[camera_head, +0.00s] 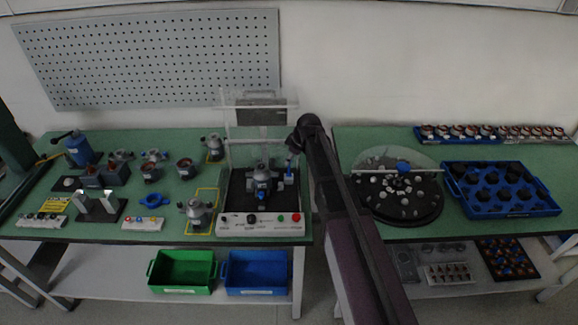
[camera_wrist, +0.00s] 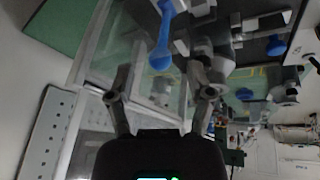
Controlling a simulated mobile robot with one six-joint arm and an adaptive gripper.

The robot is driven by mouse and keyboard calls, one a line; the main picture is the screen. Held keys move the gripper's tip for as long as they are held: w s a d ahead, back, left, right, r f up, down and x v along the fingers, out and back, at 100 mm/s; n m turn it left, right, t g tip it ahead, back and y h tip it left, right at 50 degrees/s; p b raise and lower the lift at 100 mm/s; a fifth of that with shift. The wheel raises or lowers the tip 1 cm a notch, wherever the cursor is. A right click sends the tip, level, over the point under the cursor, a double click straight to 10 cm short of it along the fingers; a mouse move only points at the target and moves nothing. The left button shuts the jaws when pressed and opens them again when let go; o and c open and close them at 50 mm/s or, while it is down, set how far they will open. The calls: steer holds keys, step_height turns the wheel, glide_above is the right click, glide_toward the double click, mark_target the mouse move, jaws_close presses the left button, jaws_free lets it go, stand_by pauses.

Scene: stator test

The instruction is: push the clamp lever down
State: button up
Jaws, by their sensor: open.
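The blue clamp lever (camera_head: 289,165) stands roughly upright at the right side of the test station (camera_head: 262,222). In the wrist view the lever (camera_wrist: 161,42) shows as a blue bar with a rounded end, ahead of the gap between my fingers. My gripper (camera_wrist: 163,92) is open and empty there, fingers spread apart. In the head view my gripper (camera_head: 294,145) is small and dark, close to the lever's upper end; I cannot tell whether it touches. A grey motor unit (camera_head: 262,175) with a blue part sits in the station, left of the lever.
A clear guard (camera_head: 238,125) stands around the station. Right of my arm is a round black turntable (camera_head: 395,212) with small parts, then a blue tray (camera_head: 515,208). Motors and fixtures crowd the left bench. Green (camera_head: 182,270) and blue (camera_head: 255,272) bins sit below.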

mark_target(289, 167)
steer(key=shift+b+x, duration=1.15)
steer(key=shift+x, duration=0.5)
steer(key=shift+d, duration=0.1)
jaws_close()
